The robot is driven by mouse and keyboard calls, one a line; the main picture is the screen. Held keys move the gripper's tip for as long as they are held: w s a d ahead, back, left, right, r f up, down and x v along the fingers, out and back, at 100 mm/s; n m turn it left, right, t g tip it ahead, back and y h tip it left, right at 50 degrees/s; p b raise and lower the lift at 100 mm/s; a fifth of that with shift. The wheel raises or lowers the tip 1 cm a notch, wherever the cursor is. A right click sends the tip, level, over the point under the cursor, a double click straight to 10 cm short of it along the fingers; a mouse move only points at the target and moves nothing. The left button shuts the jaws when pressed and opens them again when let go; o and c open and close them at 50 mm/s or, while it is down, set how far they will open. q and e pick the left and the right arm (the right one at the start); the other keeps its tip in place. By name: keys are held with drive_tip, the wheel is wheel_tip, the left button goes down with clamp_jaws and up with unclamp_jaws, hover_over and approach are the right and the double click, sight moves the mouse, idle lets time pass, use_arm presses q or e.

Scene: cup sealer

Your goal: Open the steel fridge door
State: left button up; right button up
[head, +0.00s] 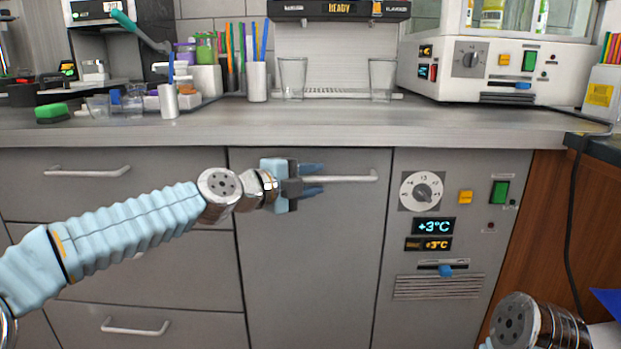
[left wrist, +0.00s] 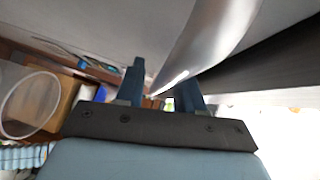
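The steel fridge door (head: 312,270) is the grey front panel below the counter, left of the control panel, and it is shut flush with the cabinets. Its horizontal bar handle (head: 350,179) runs near the top edge. My left gripper (head: 312,180) is at the left part of this handle, one finger above and one below, with gaps showing. In the left wrist view, the shiny handle (left wrist: 215,35) runs between the two spread fingers (left wrist: 162,88); I cannot tell whether they touch it. My right gripper is not in view; only part of my right arm shows at bottom right.
The fridge control panel (head: 440,240) with dial and +3°C display is right of the door. Drawers (head: 120,255) with handles are on the left. The counter (head: 300,122) above holds cups, straws and a white machine (head: 500,70). A dark cable hangs at the right.

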use_arm(q)
clamp_jaws()
